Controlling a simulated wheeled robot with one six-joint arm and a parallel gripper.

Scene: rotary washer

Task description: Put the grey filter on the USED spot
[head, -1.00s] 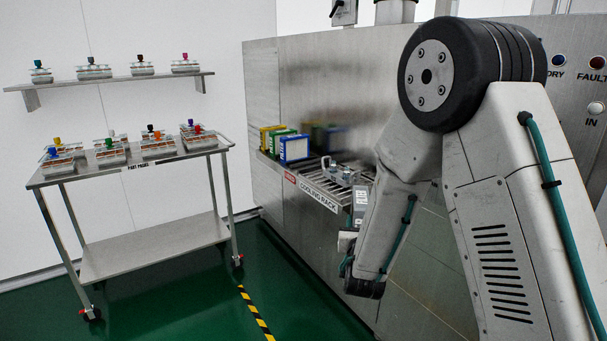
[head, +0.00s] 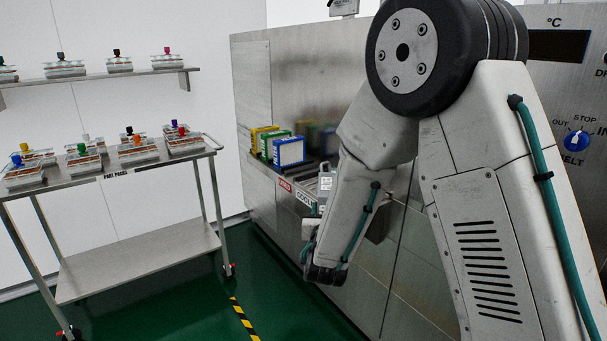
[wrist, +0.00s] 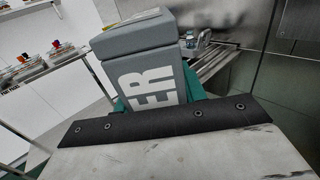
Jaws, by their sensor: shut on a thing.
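Yellow (head: 262,137), green (head: 274,145) and blue (head: 290,151) boxes stand on the ledge behind the red label. A parts cart (head: 110,174) with several trays stands at left, below a wall shelf (head: 100,76). Green floor between cart and machine is clear.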

